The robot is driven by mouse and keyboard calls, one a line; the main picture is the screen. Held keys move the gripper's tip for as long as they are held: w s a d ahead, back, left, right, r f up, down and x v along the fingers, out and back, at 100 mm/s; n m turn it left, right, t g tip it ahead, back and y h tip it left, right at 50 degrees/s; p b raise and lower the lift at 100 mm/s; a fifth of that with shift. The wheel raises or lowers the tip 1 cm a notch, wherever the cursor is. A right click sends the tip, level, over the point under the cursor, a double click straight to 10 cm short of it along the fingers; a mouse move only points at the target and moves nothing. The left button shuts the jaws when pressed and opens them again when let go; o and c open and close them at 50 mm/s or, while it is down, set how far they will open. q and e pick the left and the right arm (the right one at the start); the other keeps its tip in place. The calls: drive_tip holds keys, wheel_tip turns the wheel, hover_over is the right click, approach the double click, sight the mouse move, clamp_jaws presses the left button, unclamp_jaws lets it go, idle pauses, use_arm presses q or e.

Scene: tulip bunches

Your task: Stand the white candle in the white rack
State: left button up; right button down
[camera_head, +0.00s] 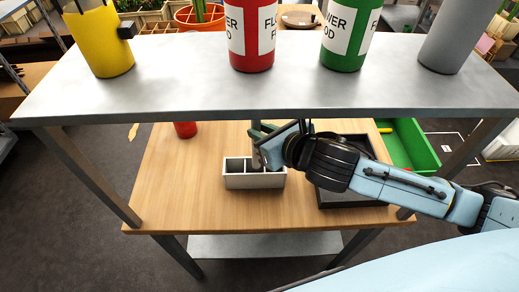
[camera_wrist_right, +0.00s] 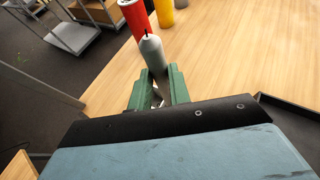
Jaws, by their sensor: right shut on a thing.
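The white rack (camera_head: 255,181), a small box with compartments, stands on the wooden table under the grey shelf. My right gripper (camera_head: 262,142) is over the rack's right part. In the right wrist view its green fingers (camera_wrist_right: 158,90) are shut on a pale grey-white candle (camera_wrist_right: 151,50) with a dark wick. The candle looks roughly upright. In the head view it shows only as a narrow grey piece (camera_head: 256,130) beside the gripper. Its lower end is hidden, so I cannot tell whether it is inside a compartment. My left gripper is not in view.
A red candle (camera_head: 185,129) stands left of the rack; it also shows in the wrist view (camera_wrist_right: 134,17), near a yellow one (camera_wrist_right: 164,12). A black tray (camera_head: 352,202) and green crate (camera_head: 420,148) are at right. The shelf (camera_head: 180,85) with several canisters overhangs the table.

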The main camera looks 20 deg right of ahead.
wheel_tip(320, 180, down, 7)
drive_tip(key=b, duration=0.2)
drive_tip(key=shift+w+a, duration=0.15)
drive_tip(key=shift+w, duration=0.3)
drive_tip(key=c, duration=1.3)
unclamp_jaws()
drive_tip(key=p+v, duration=0.1)
drive_tip(key=v, duration=1.1)
